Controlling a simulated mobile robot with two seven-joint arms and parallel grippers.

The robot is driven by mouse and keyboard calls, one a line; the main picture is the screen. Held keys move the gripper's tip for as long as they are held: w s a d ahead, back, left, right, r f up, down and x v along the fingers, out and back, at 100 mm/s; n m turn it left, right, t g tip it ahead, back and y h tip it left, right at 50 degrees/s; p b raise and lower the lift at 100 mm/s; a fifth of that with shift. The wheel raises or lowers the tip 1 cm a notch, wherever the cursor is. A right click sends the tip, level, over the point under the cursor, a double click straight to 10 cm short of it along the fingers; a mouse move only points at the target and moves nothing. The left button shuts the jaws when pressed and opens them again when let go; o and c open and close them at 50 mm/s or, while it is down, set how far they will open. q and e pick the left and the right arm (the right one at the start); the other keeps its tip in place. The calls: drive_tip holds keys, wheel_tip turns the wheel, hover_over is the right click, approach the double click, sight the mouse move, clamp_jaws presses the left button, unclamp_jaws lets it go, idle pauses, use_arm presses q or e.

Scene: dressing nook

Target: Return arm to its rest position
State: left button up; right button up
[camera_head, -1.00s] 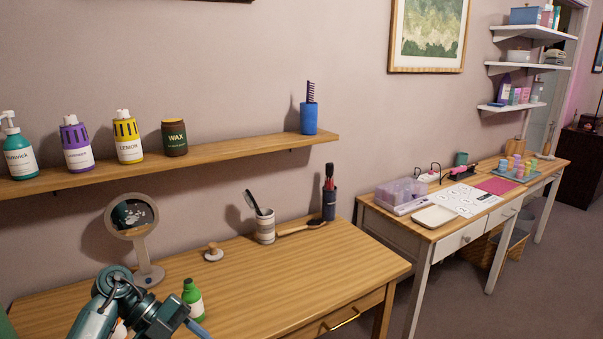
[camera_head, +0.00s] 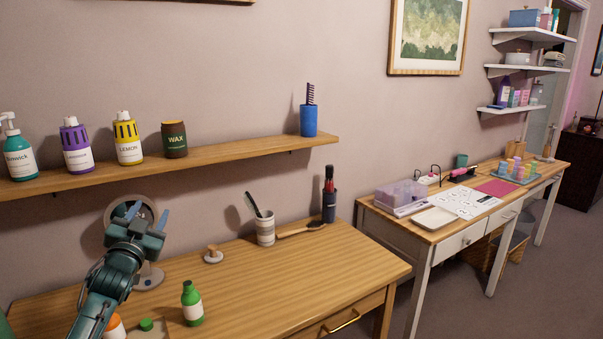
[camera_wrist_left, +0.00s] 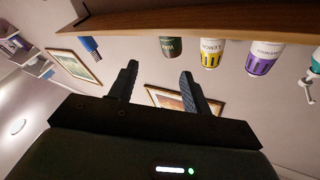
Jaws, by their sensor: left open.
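My left gripper (camera_head: 150,214) is raised above the left part of the wooden desk (camera_head: 290,280), in front of the round mirror (camera_head: 149,276), whose disc it largely covers in the head view. In the left wrist view its two fingers (camera_wrist_left: 160,88) are apart with nothing between them. Beyond them show the shelf (camera_wrist_left: 200,22), the wax jar (camera_wrist_left: 171,47) and the lemon bottle (camera_wrist_left: 210,52), upside down in that view. My right gripper is not in view.
A green bottle (camera_head: 192,303) stands on the desk near my left arm, with a green cap (camera_head: 146,324) and an orange-lidded container (camera_head: 115,327) beside it. A striped cup (camera_head: 265,230) and a brush (camera_head: 303,230) are farther back. The desk's right front is clear.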

use_arm(q)
drive_tip(key=s+d+f+n+g+h, duration=0.1)
drive_tip(key=s+d+f+g, duration=0.25)
drive_tip(key=f, duration=0.55)
drive_tip(key=s+d+f+g, duration=0.2)
drive_tip(key=s+f, duration=0.2)
drive_tip(key=f, duration=0.5)
drive_tip(key=s+d+f+g+h, duration=0.1)
drive_tip(key=s+d+f, duration=0.3)
drive_tip(key=s, duration=0.6)
drive_tip(key=s+d+f+g+h, duration=0.1)
drive_tip(key=s+d+f, duration=0.4)
drive_tip(key=s, duration=0.6)
drive_tip(key=s+d+f+g+h, duration=0.1)
drive_tip(key=s+d+f, duration=0.3)
drive_tip(key=s, duration=0.6)
drive_tip(key=shift+s+d+f+n+g, duration=0.25)
drive_tip(key=shift+s+d+n+g, duration=0.15)
drive_tip(key=shift+d+g, duration=0.35)
